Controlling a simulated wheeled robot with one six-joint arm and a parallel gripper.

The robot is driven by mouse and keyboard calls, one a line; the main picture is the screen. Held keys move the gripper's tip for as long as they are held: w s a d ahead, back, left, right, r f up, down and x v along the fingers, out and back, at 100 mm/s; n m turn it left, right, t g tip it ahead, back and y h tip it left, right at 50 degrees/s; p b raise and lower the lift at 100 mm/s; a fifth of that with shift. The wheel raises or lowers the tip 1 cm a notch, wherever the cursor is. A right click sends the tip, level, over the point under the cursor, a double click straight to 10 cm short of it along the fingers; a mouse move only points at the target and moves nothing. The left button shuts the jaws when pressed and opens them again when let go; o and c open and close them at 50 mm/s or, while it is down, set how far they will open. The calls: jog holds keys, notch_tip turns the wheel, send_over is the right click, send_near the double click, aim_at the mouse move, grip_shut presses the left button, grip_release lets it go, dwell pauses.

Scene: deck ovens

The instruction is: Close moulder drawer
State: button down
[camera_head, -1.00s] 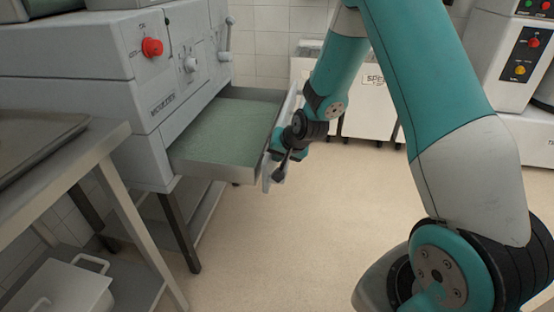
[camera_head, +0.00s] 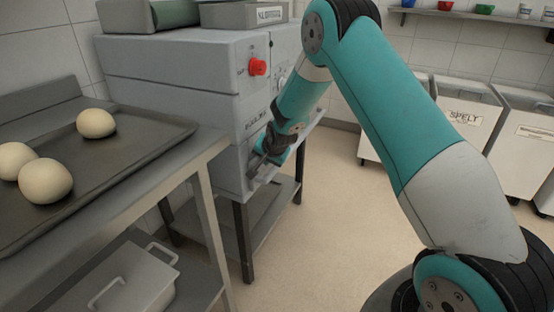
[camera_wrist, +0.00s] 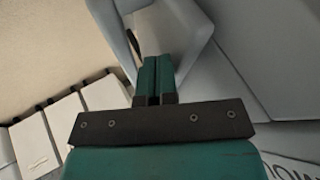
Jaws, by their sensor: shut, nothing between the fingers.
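The grey moulder (camera_head: 185,85) with a red knob (camera_head: 258,67) stands left of centre in the head view. Its drawer front with a pale handle (camera_head: 314,120) lies close against the body, and no green drawer interior shows. My arm hides much of the front, so I cannot tell whether a small gap is left. My gripper (camera_head: 258,164) is at the lower part of the drawer front. In the wrist view my gripper (camera_wrist: 157,62) has its green fingers together and empty, close to the pale handle frame (camera_wrist: 195,50). Contact is unclear.
A steel table (camera_head: 212,143) with a dark tray (camera_head: 160,135) of several dough balls stands at the left. A lidded container (camera_head: 120,275) sits on its lower shelf. White bins, one marked SPELT (camera_head: 463,115), stand at the back right. The floor in the middle is clear.

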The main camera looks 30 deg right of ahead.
jog(key=shift+w+a+r, duration=0.15)
jog(key=shift+w, duration=0.35)
